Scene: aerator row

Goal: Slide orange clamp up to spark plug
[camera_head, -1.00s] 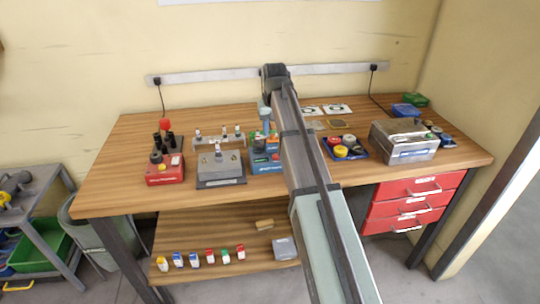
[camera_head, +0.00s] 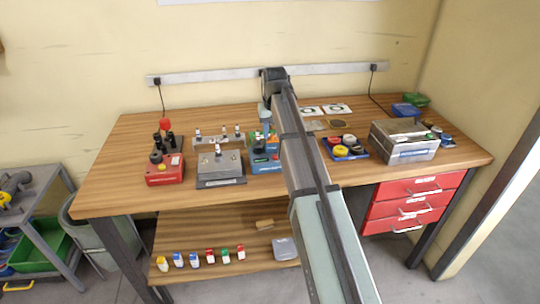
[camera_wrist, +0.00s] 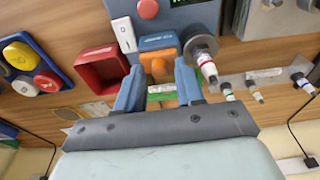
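The orange clamp (camera_wrist: 159,64) sits against a small blue block on the blue device (camera_wrist: 185,15), just beyond my fingertips in the wrist view. My gripper (camera_wrist: 158,72) is open, with one blue finger on each side of the clamp's line. I cannot tell whether the fingers touch it. A white spark plug (camera_wrist: 206,66) stands out of a round grey holder (camera_wrist: 200,47) to the right of the clamp.
A red open box (camera_wrist: 101,68) lies left of the fingers. A rack (camera_wrist: 265,76) with several plugs is on the right. In the head view a grey scale-like device (camera_head: 219,170) and a red device (camera_head: 165,172) stand to the left, and a blue tray (camera_head: 345,148) to the right.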

